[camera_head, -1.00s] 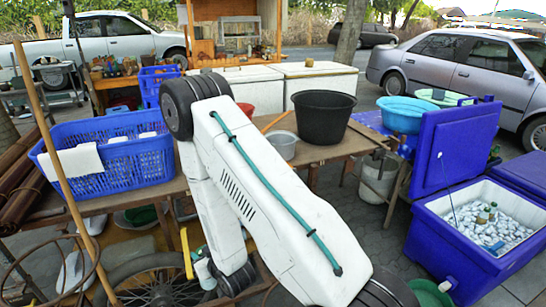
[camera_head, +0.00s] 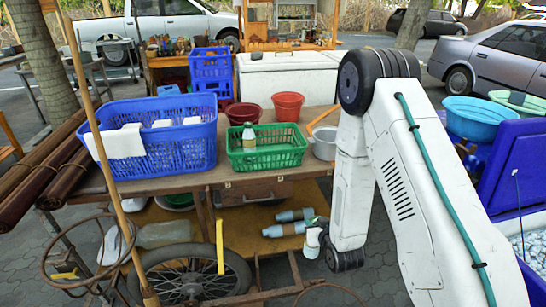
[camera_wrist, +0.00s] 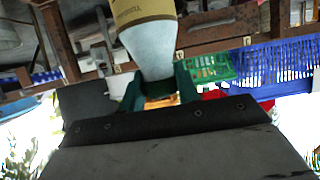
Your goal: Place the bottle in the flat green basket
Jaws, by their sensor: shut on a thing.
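The flat green basket (camera_head: 285,158) stands on the wooden table, right of a large blue basket. A small bottle with a pale label (camera_head: 245,137) stands inside it. In the wrist view, my gripper (camera_wrist: 158,88) is shut on a bottle (camera_wrist: 150,48) with a pale body and a tan label. The green basket (camera_wrist: 207,68) shows beyond the fingers there. In the head view, the held bottle (camera_head: 311,243) is small and partly hidden at the end of my arm, below table height and in front of the table.
The blue basket (camera_head: 185,148) holds white cloths. Red bowls (camera_head: 287,105) and a grey bowl (camera_head: 324,148) stand near the green basket. Two bluish bottles (camera_head: 285,230) lie on the lower shelf. A wheel (camera_head: 190,280) and a leaning pole (camera_head: 105,160) stand in front.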

